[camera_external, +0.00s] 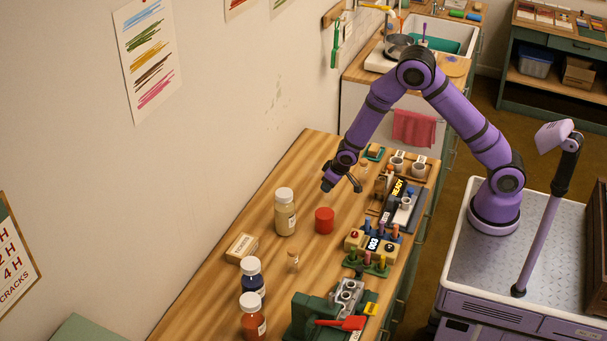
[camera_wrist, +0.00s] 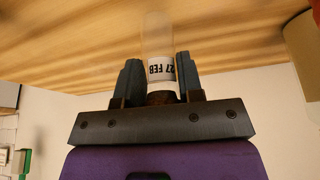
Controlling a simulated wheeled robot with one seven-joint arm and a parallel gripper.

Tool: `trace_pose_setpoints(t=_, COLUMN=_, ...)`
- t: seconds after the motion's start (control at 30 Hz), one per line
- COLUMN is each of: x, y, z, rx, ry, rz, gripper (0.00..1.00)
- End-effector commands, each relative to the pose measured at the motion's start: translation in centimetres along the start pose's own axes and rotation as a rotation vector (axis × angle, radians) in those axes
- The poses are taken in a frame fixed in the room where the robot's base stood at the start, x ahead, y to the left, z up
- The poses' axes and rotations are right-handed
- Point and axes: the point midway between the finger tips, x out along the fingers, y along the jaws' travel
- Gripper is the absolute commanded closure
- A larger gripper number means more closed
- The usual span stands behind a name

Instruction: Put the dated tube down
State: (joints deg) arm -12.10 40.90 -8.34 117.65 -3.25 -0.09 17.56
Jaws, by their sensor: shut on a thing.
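The dated tube (camera_wrist: 158,40) is clear with a dark cap and a white label reading "27 FEB", upside down in the wrist view. My gripper (camera_wrist: 158,68) is shut on it, with one dark finger on each side. In the external view my gripper (camera_external: 341,187) is over the far half of the wooden table (camera_external: 225,292); the tube is hard to make out there. I cannot tell whether the tube touches the table.
A red cylinder (camera_external: 324,220) and a tall cream jar (camera_external: 285,212) stand close to my gripper. A small corked vial (camera_external: 293,260) stands nearer. Bare wood lies left of the jar.

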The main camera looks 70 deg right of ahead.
Motion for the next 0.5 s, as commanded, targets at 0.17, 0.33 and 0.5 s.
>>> trace_pose_setpoints(t=0.17, x=1.44, y=0.00, z=0.59, rx=0.001, ry=0.000, rz=0.000, gripper=0.92)
trace_pose_setpoints(t=0.33, x=1.38, y=-0.01, z=0.57, rx=0.001, ry=0.001, rz=0.000, gripper=0.92)
trace_pose_setpoints(t=0.5, x=1.67, y=-0.01, z=0.71, rx=0.001, ry=0.000, rz=0.000, gripper=0.63)
